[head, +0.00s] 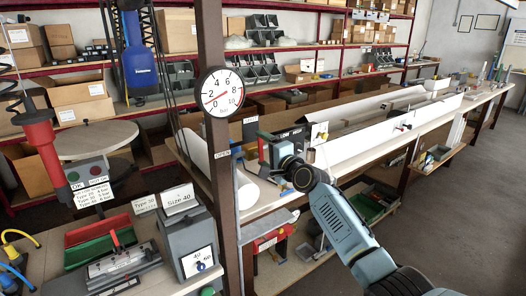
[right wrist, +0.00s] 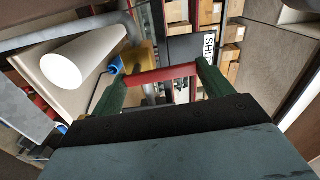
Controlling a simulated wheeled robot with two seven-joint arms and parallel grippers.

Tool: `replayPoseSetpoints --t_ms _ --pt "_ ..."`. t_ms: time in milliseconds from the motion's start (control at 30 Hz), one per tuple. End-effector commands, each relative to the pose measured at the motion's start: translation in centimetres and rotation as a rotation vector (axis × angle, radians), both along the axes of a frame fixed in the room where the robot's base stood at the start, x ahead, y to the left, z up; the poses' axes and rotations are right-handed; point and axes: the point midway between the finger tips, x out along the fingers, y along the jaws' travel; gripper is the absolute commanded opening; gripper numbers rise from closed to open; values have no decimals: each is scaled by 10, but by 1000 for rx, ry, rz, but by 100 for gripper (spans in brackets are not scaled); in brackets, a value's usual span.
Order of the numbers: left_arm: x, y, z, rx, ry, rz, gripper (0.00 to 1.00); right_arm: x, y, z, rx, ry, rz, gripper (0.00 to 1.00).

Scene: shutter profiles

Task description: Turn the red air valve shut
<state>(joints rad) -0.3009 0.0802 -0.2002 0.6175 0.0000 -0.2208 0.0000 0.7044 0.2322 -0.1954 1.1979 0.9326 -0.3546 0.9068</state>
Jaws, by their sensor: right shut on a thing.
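The red air valve's handle (right wrist: 162,75) is a flat red bar in the right wrist view, spanning the gap between my two green fingers. My right gripper (right wrist: 163,72) is shut on it. In the head view my right gripper (head: 264,148) is at the valve, just right of the dark post, and a little red (head: 268,136) shows there. The gripper hides most of the valve. A sign reading SHUT (right wrist: 209,46) is beyond the right finger in the wrist view. A sign reading OPEN (head: 222,155) is on the post. My left gripper is not in view.
A round pressure gauge (head: 222,92) is on the dark post (head: 211,40) above the valve. A white roll (right wrist: 82,56) lies close by on the left in the wrist view. A long bench with white profiles (head: 375,135) runs to the right. Floor is clear at right.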

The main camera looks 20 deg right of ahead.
Motion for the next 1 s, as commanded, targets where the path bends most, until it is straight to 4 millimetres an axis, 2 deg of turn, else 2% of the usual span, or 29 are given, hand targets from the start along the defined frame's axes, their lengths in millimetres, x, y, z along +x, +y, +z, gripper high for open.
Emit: replayPoseSetpoints --t_ms 300,767,800,933,1000 --pt "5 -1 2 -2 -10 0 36 1 -2 0 83 26 1 38" --pt "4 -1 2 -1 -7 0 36 1 -2 0 94 29 1 38" --pt "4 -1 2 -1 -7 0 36 1 -2 0 94 29 1 84" --pt "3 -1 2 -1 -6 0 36 1 -3 0 92 28 1 100" --pt "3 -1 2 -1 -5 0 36 1 -3 0 91 28 1 100"
